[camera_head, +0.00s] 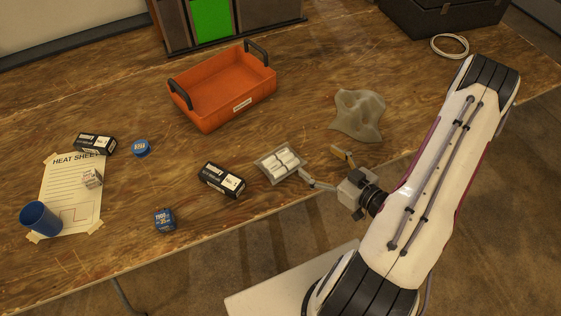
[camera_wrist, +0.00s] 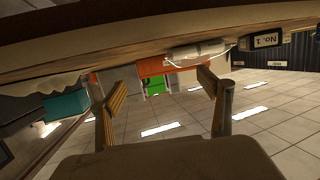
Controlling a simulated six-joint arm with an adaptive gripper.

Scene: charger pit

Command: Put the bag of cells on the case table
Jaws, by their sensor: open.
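The bag of cells (camera_head: 280,163) is a small clear bag with several white cells, lying flat on the wooden table (camera_head: 120,215) near its front edge. My gripper (camera_head: 319,162) is open and empty, just right of the bag, with its fingers apart and pointing toward it. In the wrist view, my gripper (camera_wrist: 163,80) shows both tan fingers spread, with the pale bag (camera_wrist: 196,50) beyond them near the table edge. The fingers do not appear to touch the bag. I cannot tell which surface is the case table.
A dark box (camera_head: 221,180) lies left of the bag. A grey crumpled cloth (camera_head: 358,115) lies behind my gripper. An orange tray (camera_head: 222,122) is farther back. A black case (camera_head: 440,15) and a coiled cable (camera_head: 449,58) are at the back right.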

